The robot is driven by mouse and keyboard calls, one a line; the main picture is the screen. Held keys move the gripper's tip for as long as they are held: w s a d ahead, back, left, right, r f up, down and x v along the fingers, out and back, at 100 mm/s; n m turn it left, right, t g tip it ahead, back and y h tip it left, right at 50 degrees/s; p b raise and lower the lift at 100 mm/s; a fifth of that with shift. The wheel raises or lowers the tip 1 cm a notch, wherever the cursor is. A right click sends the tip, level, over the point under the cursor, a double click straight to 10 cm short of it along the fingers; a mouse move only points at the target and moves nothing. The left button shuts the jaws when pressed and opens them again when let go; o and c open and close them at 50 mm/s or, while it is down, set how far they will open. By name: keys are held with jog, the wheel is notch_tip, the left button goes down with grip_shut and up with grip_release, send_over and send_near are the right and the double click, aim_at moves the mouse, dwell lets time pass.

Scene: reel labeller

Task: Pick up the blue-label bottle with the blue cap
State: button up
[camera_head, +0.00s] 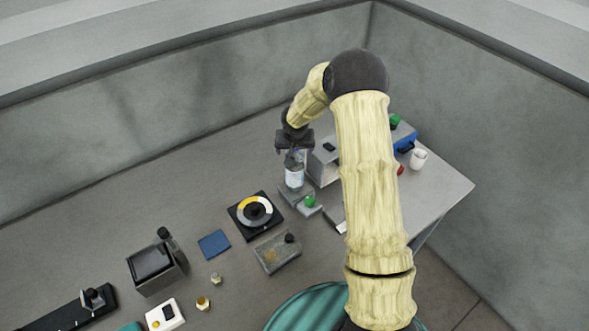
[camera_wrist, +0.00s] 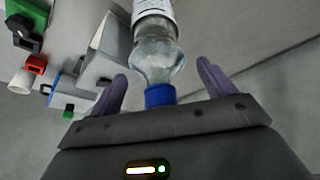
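A clear bottle (camera_head: 294,178) with a pale label stands upright on a grey stand on the bench in the head view. In the wrist view the bottle (camera_wrist: 157,55) shows its clear shoulder, part of a whitish label and a blue cap (camera_wrist: 159,96). My gripper (camera_head: 293,157) is above the bottle, pointing down. In the wrist view my gripper (camera_wrist: 162,70) is open, its two purple-grey fingers on either side of the bottle's neck and cap, with gaps on both sides. The label's colour is hard to tell.
A grey box-shaped machine (camera_head: 323,165) stands close right of the bottle. A green button (camera_head: 309,201) is just in front. A black plate with a round dial (camera_head: 254,210) lies to the left. A white cup (camera_head: 418,159) stands near the right edge. My arm hides part of the bench.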

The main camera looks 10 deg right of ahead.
grip_shut()
jog(key=shift+r, duration=0.1)
jog(key=shift+w+r, duration=0.1)
jog(key=shift+r, duration=0.5)
notch_tip(320, 180, up, 9)
jog(key=shift+f+b, duration=0.15)
jog(key=shift+b, duration=1.1)
